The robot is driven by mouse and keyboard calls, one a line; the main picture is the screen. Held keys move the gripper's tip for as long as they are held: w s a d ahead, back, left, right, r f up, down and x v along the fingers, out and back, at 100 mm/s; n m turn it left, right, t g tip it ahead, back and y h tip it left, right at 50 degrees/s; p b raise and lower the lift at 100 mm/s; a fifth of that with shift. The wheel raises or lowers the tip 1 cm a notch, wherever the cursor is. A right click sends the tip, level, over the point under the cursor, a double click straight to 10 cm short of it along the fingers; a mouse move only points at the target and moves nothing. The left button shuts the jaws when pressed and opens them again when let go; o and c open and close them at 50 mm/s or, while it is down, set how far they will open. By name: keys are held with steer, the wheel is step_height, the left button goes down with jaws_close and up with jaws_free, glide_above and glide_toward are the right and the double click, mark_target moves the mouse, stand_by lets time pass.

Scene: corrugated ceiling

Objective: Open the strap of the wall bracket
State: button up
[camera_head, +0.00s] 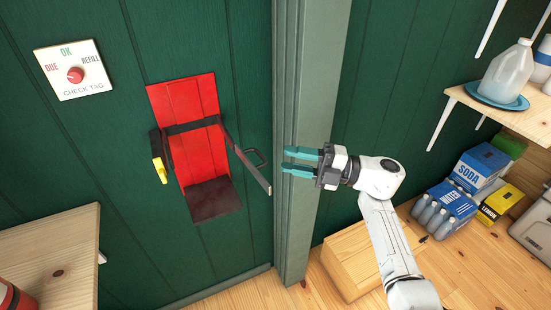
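The wall bracket has a red backplate (208,150) on the green wall, a dark band across it and a dark shelf (213,199) at its foot. Its dark strap (250,167) is hinged at the right side and stands swung out from the wall, with a loop handle (257,157) near its free end. A yellow latch piece (160,171) is at the bracket's left side, apart from the strap. My gripper (284,160) has two teal fingers spread apart with nothing seen between them. It is just right of the strap's free end, pointing left, in front of the grey-green post.
A check tag dial (76,74) hangs upper left. A wooden shelf (50,250) with part of a red object (14,300) is lower left. A grey-green post (310,110) stands right of the bracket. Boxes, bottles and a jug (507,72) fill the right side.

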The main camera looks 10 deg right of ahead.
steer(key=shift+b+v, duration=0.35)
steer(key=shift+v, duration=1.85)
steer(key=shift+c, duration=0.3)
